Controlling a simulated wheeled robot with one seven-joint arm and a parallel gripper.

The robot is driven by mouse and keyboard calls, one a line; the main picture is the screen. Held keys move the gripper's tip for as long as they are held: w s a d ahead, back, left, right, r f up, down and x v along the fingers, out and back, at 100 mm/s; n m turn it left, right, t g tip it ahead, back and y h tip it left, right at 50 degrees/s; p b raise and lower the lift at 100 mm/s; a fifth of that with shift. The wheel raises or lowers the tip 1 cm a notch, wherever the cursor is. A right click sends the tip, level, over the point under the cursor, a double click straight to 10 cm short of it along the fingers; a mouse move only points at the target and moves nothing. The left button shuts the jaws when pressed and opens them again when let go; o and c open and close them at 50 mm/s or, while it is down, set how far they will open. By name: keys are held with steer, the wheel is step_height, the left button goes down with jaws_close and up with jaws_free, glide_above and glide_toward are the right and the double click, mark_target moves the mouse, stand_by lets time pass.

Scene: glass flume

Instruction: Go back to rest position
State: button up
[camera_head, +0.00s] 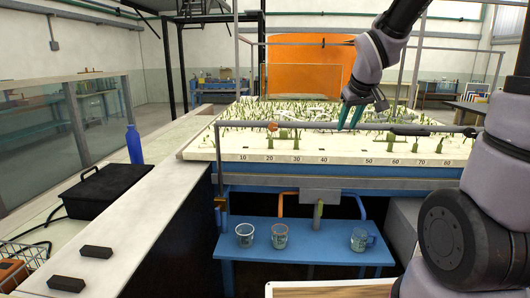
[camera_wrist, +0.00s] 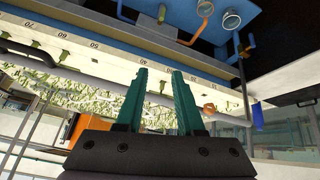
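My gripper (camera_head: 354,117) is raised at the upper right in the head view, in front of the flume bed (camera_head: 240,150) with its green plants and number scale. Its two teal fingers point down and left. In the wrist view my gripper (camera_wrist: 160,82) shows its fingers apart with nothing between them. The flume's pipe and numbered edge (camera_wrist: 130,60) lie beyond the fingers there, upside down. I cannot tell exactly how far the fingertips are from the pipe.
A wood-edged board (camera_head: 330,288) is at bottom.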

steer(key=s+r+m+y, duration=0.1)
steer(key=s+r+m, duration=0.2)
steer(key=s, duration=0.6)
steer(key=s+d+r+m+y, duration=0.1)
steer(key=s+r+m, duration=0.2)
steer(key=s+r, duration=0.3)
steer(key=s, duration=0.4)
steer(key=shift+s+r+m, duration=0.15)
steer(key=shift+r+m, duration=0.1)
steer(key=shift+m, duration=0.15)
steer(key=shift+d+t, duration=0.1)
steer(key=shift+t, duration=0.2)
